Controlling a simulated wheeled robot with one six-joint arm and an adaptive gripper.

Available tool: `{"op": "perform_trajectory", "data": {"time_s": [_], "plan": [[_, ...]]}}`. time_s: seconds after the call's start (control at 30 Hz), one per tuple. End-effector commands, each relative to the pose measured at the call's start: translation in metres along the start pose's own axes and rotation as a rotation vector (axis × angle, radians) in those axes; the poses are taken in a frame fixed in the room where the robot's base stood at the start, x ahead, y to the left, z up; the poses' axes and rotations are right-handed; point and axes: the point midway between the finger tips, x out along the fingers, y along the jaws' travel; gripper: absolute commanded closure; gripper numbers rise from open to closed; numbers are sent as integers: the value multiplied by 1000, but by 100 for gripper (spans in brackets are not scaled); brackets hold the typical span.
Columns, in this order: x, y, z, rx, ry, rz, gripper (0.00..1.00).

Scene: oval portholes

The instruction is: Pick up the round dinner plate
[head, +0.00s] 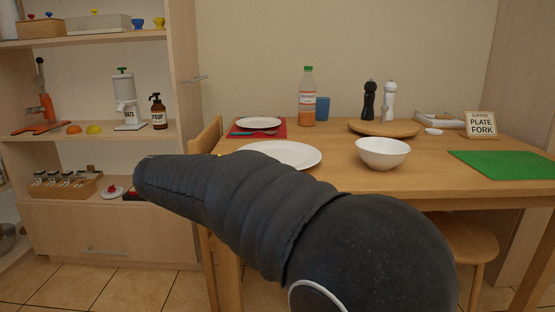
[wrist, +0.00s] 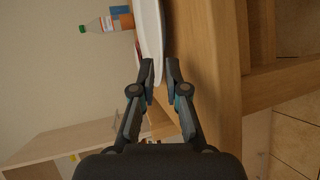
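A large round white plate (head: 290,152) lies flat near the front left edge of the wooden table in the head view; my arm hides part of it. In the wrist view the white plate (wrist: 149,35) appears nearly edge-on, its near rim reaching between my fingertips. My gripper (wrist: 161,75) is open, with one finger on each side of that rim. A narrow gap seems to show beside the rim, and I cannot tell whether either finger touches it. In the head view my arm hides the gripper. A smaller white plate (head: 259,123) lies on a red mat behind.
A white bowl (head: 383,152) stands right of the large plate. A bottle (head: 307,100), a blue cup (head: 323,108), mills on a round board (head: 370,128), a sign (head: 481,124) and a green mat (head: 505,164) are also on the table. A chair (head: 207,138) stands at the left edge.

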Motion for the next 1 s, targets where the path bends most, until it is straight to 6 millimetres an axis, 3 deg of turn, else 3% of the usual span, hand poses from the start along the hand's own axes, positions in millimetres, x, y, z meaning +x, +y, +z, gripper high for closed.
{"op": "perform_trajectory", "data": {"time_s": [0.43,0.67,0.77,1.0], "plan": [[49,-1,2,0,-2,0,87],[52,-1,1,0,0,0,87],[52,-1,1,0,0,0,100],[51,0,1,1,0,2,100]]}}
